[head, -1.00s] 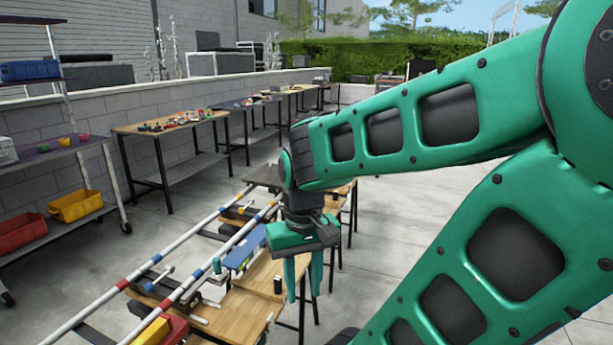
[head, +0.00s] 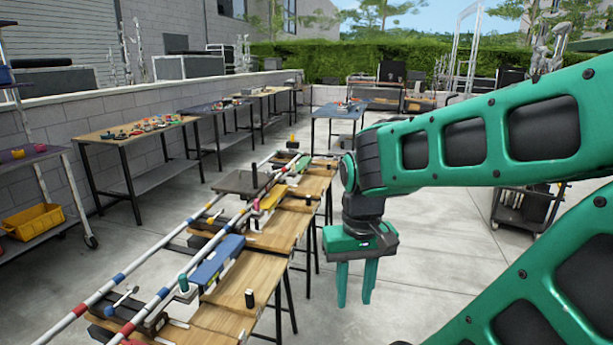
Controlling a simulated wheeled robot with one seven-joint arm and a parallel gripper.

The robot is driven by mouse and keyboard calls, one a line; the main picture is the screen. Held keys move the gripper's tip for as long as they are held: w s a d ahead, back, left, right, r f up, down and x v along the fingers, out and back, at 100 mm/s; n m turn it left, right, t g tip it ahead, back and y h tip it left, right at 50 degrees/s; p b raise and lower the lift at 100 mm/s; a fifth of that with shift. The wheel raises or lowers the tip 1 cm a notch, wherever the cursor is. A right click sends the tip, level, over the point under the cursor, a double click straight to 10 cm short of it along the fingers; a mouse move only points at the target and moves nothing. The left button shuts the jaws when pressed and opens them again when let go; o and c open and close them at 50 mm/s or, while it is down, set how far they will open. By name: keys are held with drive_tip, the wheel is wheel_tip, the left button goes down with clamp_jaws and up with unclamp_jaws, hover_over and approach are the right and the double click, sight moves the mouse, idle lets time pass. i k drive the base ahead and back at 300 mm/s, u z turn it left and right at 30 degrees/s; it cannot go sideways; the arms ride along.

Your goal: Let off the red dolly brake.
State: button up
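My gripper (head: 355,300) hangs fingers-down to the right of the rail track, over open floor. Its two green fingers are apart with nothing between them. A blue dolly (head: 216,262) sits on the track at the lower left, with a small green knob (head: 183,283) at its near end. A yellow dolly (head: 270,197) and a green one (head: 301,165) stand further along. Only a sliver of red (head: 134,342) shows at the bottom edge; I cannot tell whether it is the red dolly. Its brake is not visible.
Striped rails (head: 120,277) run from lower left towards the back, beside wooden benches (head: 231,319). A cart (head: 525,208) stands at the right. Tables with small items (head: 140,133) line the left wall. Concrete floor right of the benches is clear.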

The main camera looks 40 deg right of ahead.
sight(285, 170)
drive_tip(key=z, duration=0.05)
drive_tip(key=i, duration=0.5)
drive_tip(key=z, duration=0.85)
drive_tip(key=k, duration=1.3)
drive_tip(key=z, duration=0.45)
drive_tip(key=i, duration=2.15)
drive_tip(key=u, duration=0.65)
